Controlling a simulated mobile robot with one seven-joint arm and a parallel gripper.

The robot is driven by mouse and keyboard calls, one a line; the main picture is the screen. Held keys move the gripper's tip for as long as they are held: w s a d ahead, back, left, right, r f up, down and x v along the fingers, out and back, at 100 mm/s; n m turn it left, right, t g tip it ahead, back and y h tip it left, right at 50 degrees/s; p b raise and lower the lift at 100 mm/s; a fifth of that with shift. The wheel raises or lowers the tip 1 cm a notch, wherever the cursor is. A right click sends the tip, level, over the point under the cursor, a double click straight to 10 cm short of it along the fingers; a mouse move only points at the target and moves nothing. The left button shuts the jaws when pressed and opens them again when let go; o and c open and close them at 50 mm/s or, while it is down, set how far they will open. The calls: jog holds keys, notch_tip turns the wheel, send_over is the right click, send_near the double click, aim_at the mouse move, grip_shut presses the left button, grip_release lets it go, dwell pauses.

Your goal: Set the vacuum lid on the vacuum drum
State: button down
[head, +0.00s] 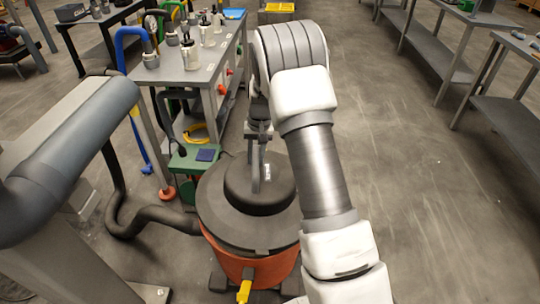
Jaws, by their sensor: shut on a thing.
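The vacuum lid (225,222) is a dark grey disc with a raised round middle and a handle. It is over the orange-red vacuum drum (262,270) and hides the drum's opening. The lid looks about level. I cannot tell whether its rim rests on the drum or is a little above it. My gripper (257,172) points down at the top of the lid, shut on the lid at its handle. My arm partly hides the right side of the lid and drum.
A black hose (158,214) runs on the floor left of the drum. A green box (195,158) stands just behind it. A metal table (205,65) with bottles is at the back left. A grey pipe structure (70,140) fills the left.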

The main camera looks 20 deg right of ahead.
aim_at(249, 168)
jog(key=shift+w+a+r+m+p, duration=0.15)
jog(key=shift+w+a+m+p, duration=0.2)
jog(key=shift+w+a, duration=0.25)
jog(key=shift+w+a+r+m+p, duration=0.15)
jog(key=shift+w+a+m+p, duration=0.1)
jog(key=shift+w+a+p, duration=0.25)
jog(key=shift+w+a+f, duration=0.15)
jog(key=shift+a+f, duration=0.05)
jog(key=shift+f+b, duration=1.7)
jog(key=shift+f, duration=0.75)
jog(key=shift+s+d+h+p, duration=0.2)
jog(key=shift+d+h+p, duration=0.2)
jog(key=shift+h, duration=0.1)
jog(key=shift+s+d, duration=0.1)
jog(key=shift+d, duration=0.1)
jog(key=shift+a+h+p, duration=0.3)
jog(key=shift+h+p, duration=0.1)
